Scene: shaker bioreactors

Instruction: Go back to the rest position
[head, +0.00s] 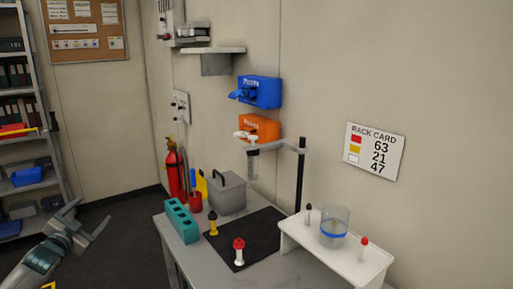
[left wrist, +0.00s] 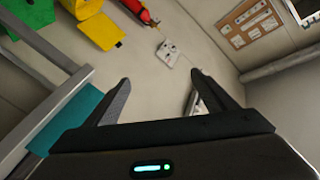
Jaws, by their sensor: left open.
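My left gripper (head: 88,222) is at the lower left of the head view, left of the table and apart from it. Its two fingers are spread, with nothing between them. In the left wrist view the open fingers (left wrist: 160,90) point toward the wall, and the gap between them is empty. My right gripper is not in the head view.
The table (head: 172,236) carries a teal block (head: 181,221), a grey box (head: 227,193), a black mat (head: 262,231), a clamp stand (head: 300,175) and a white raised shelf (head: 310,250) with a beaker (head: 334,228). Shelving (head: 45,120) stands far left. Floor (head: 120,235) left of the table is clear.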

